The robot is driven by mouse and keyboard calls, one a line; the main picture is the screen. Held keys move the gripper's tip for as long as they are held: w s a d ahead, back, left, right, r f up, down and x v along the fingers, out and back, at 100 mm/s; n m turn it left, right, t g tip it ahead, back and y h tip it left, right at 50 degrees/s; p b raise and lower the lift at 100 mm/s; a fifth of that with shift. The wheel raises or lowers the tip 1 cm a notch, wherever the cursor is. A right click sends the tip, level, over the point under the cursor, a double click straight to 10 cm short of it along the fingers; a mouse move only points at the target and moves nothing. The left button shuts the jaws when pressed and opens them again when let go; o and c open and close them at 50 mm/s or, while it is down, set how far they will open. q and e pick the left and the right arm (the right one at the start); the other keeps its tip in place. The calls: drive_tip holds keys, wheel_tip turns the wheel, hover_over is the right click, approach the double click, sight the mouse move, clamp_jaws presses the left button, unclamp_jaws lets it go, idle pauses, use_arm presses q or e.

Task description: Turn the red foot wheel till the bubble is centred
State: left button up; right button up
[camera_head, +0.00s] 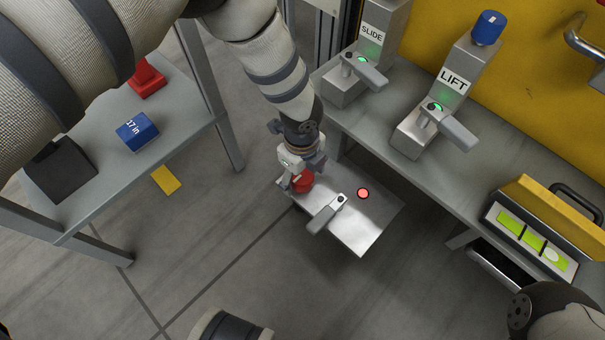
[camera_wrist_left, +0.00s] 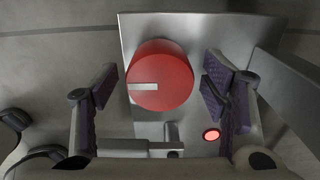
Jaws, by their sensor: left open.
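The red foot wheel (camera_head: 304,182) sits on a metal plate (camera_head: 362,235) low beside the bench. In the left wrist view the wheel (camera_wrist_left: 160,75) is a red round knob with a pale mark pointing left. My left gripper (camera_head: 296,181) is open at the wheel; its two padded fingers stand on either side, with visible gaps. The level (camera_head: 532,237) on the bench at the right has a yellow-green vial with black lines. Its pale bubble (camera_head: 553,256) lies in the right-hand section, off the middle. My right gripper is not visible.
A lever (camera_head: 325,214) and a lit red lamp (camera_head: 363,193) are on the plate. Grey levers stand at the SLIDE (camera_head: 372,33) and LIFT (camera_head: 453,80) posts on the bench. A table at the left holds a blue block (camera_head: 137,131) and a red object (camera_head: 147,77).

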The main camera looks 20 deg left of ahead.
use_arm(q)
drive_tip(key=c, duration=1.2)
drive_tip(key=shift+o, duration=0.2)
drive_tip(key=shift+r+n, duration=0.1)
drive_tip(key=shift+n, duration=0.2)
